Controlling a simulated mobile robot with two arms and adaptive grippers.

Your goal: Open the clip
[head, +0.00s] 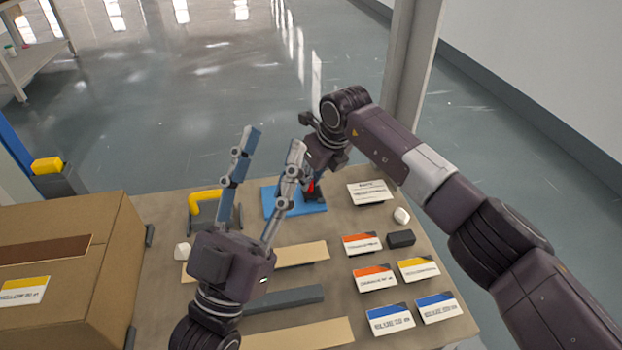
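A blue base plate (318,207) lies on the table. A small red part (311,186) shows on it beside dark parts, mostly hidden by my grippers. I cannot tell which part is the clip, or whether it is open. A yellow bent handle (205,195) on a grey body stands left of the plate. My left gripper (272,146) is open, its fingers spread and pointing away, with nothing seen between them. Its right finger crosses in front of the plate. My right gripper (312,182) reaches down over the plate by the red part; its fingertips are hidden.
A large cardboard box (100,255) fills the table's left side. Label cards (390,319) with orange, yellow and blue bands lie at right, near a black block (401,239) and a white one (401,215). Flat strips (300,334) lie in front. A pillar (408,70) stands behind.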

